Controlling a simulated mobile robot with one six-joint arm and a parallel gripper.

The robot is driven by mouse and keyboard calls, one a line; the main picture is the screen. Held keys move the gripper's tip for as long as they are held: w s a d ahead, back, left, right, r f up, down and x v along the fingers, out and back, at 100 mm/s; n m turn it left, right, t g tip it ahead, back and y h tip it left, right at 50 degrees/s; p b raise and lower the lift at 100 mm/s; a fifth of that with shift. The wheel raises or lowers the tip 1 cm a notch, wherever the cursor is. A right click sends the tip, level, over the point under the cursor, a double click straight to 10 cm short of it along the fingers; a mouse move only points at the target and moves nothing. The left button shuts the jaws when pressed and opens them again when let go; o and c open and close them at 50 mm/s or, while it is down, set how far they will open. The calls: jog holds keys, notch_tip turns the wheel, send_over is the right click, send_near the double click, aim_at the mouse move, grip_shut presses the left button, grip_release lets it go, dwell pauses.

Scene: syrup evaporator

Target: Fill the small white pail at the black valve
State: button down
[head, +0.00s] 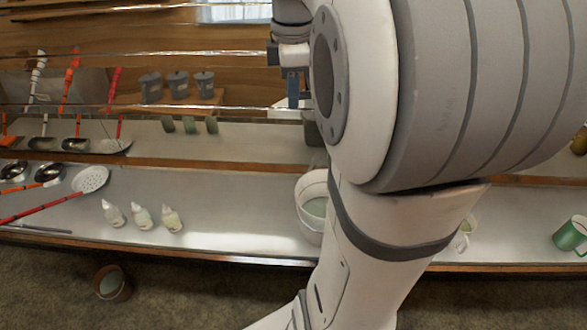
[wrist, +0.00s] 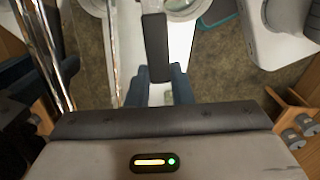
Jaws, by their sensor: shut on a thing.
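My gripper (head: 293,98) is at the upper middle of the head view, high above the counter. In the wrist view its blue fingers (wrist: 158,80) are shut on a black bar, which looks like the handle of the black valve (wrist: 156,45). The valve's body and outlet are not clear in either view. A white pail (head: 308,224) stands upright on the metal counter below my gripper, partly hidden by my arm. Its inside looks pale grey; I cannot tell whether it holds liquid. A round pale rim (wrist: 182,14) at the top of the wrist view may be this pail.
Three grey cups (head: 178,85) stand behind. A green mug (head: 570,236) is at right. A brown pot (head: 111,283) is on the floor. Shiny rods cross above.

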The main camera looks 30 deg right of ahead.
jog(key=shift+w+d+m+p, duration=0.25)
jog(key=shift+w+m, duration=0.1)
jog(key=shift+m, duration=0.3)
jog(key=shift+w+d+m+p, duration=0.25)
jog(key=shift+w+m, duration=0.1)
jog(key=shift+m, duration=0.3)
jog(key=c, duration=1.1)
grip_release()
jog(key=shift+r, duration=0.1)
notch_tip(320, 180, up, 9)
jog(key=p, duration=0.7)
